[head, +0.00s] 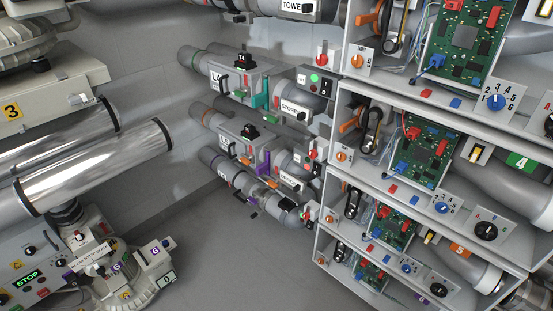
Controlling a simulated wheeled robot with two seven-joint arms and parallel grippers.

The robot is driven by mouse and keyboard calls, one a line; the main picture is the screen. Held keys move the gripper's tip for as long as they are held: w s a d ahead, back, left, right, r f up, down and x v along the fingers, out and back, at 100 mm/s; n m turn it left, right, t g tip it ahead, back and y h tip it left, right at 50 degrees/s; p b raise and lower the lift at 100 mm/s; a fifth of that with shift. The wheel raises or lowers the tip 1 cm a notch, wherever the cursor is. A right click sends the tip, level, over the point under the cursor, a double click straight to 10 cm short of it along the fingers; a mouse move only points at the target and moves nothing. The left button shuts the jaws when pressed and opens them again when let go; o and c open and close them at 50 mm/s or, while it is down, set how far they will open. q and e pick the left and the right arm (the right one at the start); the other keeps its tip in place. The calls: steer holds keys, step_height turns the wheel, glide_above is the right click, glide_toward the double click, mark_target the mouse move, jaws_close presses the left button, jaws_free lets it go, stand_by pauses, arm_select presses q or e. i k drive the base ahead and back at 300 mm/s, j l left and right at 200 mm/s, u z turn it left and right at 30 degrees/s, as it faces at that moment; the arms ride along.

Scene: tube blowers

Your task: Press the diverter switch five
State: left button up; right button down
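An orange plate marked 5 (459,250) is on a grey pipe in the lower right shelf rack. Just left of it is a small pale yellow rocker-like switch (429,237). A black rotary knob (486,231) on a white plate and a blue knob (443,207) are on the shelf edge above. No label reading "diverter" is legible, so I cannot tell which control is diverter switch five. Neither of my grippers is in view.
A rack with several shelves of green circuit boards (427,148) fills the right. Grey pipes with levers (240,85) line the back wall. Shiny cylinders (95,160) and a machine with a green STOP display (27,279) stand at left. The middle floor (235,270) is clear.

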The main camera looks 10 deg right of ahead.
mark_target(316, 169)
steer(key=i+j, duration=0.25)
steer(key=j, duration=0.15)
steer(key=i+j+z, duration=0.1)
steer(key=i+j, duration=0.15)
steer(key=j, duration=0.15)
steer(key=i+j, duration=0.25)
steer(key=j, duration=0.15)
